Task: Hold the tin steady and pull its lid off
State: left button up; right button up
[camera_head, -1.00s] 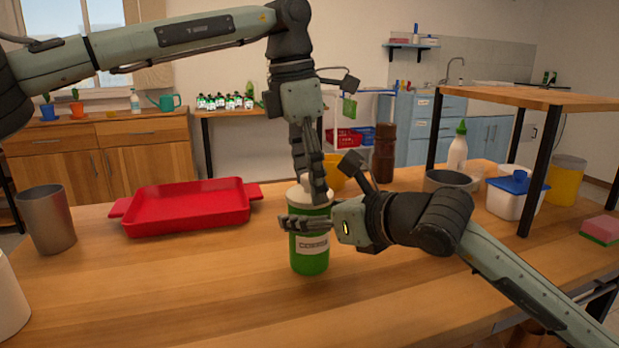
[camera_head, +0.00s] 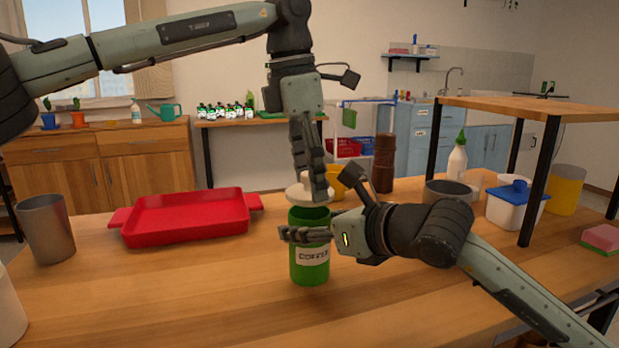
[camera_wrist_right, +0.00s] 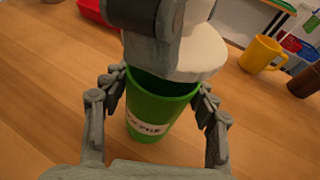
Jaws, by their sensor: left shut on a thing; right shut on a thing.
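The green tin (camera_head: 309,268) with a white "COFFEE" label stands upright on the wooden table. My right gripper (camera_head: 308,235) is shut around the tin's upper body from the right; the right wrist view shows its fingers on both sides of the green tin (camera_wrist_right: 158,110). The white lid (camera_head: 301,193) is off the tin, tilted, just above its rim. My left gripper (camera_head: 314,190) reaches down from above and is shut on the lid. In the right wrist view the lid (camera_wrist_right: 203,55) hangs over the tin's far edge, and the dark opening shows below it.
A red tray (camera_head: 187,218) and a metal cup (camera_head: 46,229) stand to the left. Behind the grippers are a yellow mug (camera_head: 343,180) and a brown cylinder (camera_head: 384,165). A grey bowl (camera_head: 447,190), a blue-lidded box (camera_head: 515,207) and a shelf (camera_head: 530,106) stand right. The front table is clear.

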pick_arm(q)
jog(key=shift+r, duration=0.1)
jog(key=shift+r, duration=1.95)
pick_arm(e)
jog(key=o, duration=1.8)
jog(key=shift+c, duration=0.2)
